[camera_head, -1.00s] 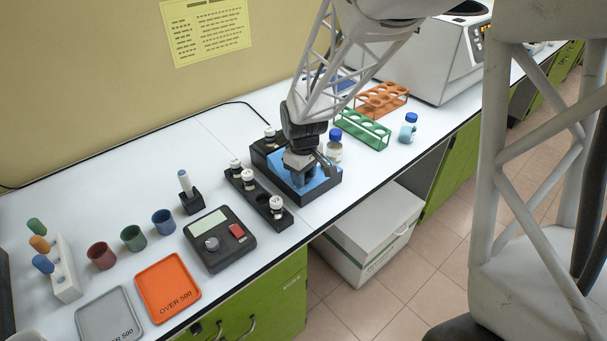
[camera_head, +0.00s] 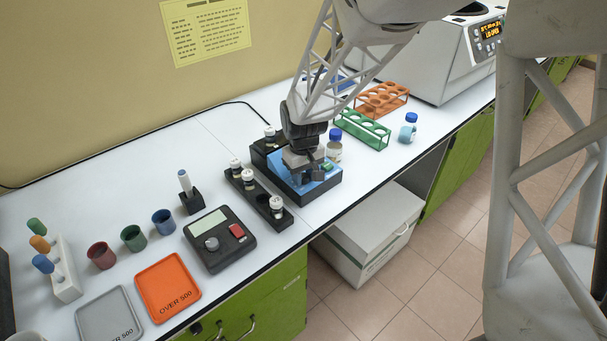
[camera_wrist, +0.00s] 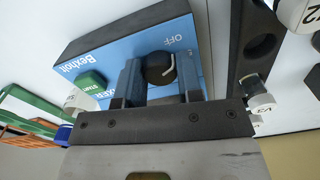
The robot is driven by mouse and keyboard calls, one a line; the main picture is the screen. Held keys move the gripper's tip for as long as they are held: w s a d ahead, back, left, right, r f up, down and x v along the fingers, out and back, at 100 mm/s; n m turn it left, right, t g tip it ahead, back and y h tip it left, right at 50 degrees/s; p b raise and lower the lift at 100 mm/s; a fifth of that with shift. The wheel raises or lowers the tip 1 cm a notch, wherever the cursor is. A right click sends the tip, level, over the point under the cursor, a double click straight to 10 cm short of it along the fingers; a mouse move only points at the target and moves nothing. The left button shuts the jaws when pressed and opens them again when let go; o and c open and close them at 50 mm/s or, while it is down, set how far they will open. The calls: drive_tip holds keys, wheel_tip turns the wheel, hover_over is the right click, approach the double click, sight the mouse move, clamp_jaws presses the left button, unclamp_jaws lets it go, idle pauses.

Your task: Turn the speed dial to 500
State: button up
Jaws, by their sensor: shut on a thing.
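The speed dial (camera_wrist: 158,69) is a round black knob with a white pointer line, on the blue top of a black-sided machine (camera_wrist: 115,42). In the wrist view the word OFF is printed near the dial, and a green button (camera_wrist: 91,82) sits on the same face. My gripper (camera_wrist: 160,78) is shut on the dial, one finger on each side. In the head view the blue machine (camera_head: 318,187) stands near the middle of the bench, and my gripper (camera_head: 305,172) is down on it and hides the dial. The speed numbers cannot be read.
A black rack (camera_head: 262,198) with white-capped vials stands left of the machine. A blue-capped bottle (camera_head: 334,150) and a green tube rack (camera_head: 362,128) stand behind and right. A scale (camera_head: 219,258) and an orange tray (camera_head: 168,284) lie to the front left.

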sight(304, 176)
drive_tip(key=m, duration=0.5)
idle(0.4)
drive_tip(key=o, duration=0.9)
drive_tip(key=shift+r, duration=0.1)
drive_tip(key=shift+r, duration=3.85)
